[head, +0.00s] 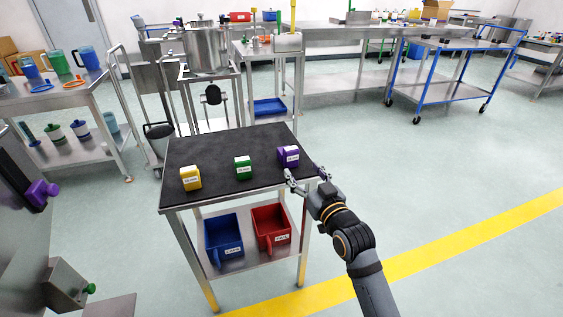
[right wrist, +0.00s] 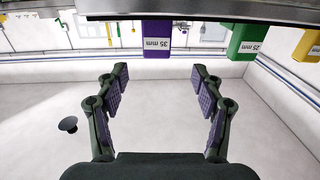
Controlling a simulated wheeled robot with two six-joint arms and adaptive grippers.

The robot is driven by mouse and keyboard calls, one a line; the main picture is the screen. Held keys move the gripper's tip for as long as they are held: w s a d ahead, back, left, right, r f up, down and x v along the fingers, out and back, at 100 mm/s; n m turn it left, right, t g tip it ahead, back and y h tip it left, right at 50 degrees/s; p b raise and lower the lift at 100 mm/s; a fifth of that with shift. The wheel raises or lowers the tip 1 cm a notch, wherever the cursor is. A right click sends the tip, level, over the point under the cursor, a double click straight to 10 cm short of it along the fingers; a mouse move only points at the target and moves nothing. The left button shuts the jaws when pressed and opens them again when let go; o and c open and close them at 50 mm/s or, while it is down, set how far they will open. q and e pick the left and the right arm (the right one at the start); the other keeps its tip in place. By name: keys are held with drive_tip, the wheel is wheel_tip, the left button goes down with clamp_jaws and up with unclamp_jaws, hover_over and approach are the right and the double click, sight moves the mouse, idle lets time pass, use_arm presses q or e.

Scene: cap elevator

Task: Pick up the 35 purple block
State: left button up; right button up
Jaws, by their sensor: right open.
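The purple block (head: 288,156) stands on the black table top near its right edge, with a white label on its front. In the right wrist view the purple block (right wrist: 157,33) hangs at the top of the picture, labelled 35 mm, roughly centred between the fingers and beyond their tips. My right gripper (head: 306,174) is open and empty, beside the block at the table's right edge. Its two fingers also show in the right wrist view (right wrist: 160,72), spread apart with nothing between them. My left gripper is not in view.
A green block (head: 243,167) and a yellow block (head: 190,178) stand left of the purple one on the table (head: 215,150). A blue bin (head: 223,235) and a red bin (head: 270,227) sit on the lower shelf. The floor to the right is clear.

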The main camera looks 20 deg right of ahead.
sight(293, 156)
drive_tip(key=w, duration=0.2)
drive_tip(key=w+b, duration=0.1)
drive_tip(key=w, duration=0.2)
drive_tip(key=shift+w+a+f, duration=0.1)
drive_tip(key=shift+w+a, duration=0.05)
drive_tip(key=shift+a, duration=0.05)
drive_tip(key=w, duration=0.2)
drive_tip(key=w+b, duration=0.1)
drive_tip(key=w, duration=0.2)
drive_tip(key=shift+w+a+f, duration=0.1)
drive_tip(key=shift+a+f, duration=0.05)
drive_tip(key=shift+f, duration=0.05)
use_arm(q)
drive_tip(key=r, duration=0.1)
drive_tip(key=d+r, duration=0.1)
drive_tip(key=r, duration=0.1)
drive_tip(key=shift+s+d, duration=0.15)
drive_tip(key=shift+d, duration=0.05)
use_arm(e)
drive_tip(key=shift+r, duration=0.1)
drive_tip(key=c, duration=1.3)
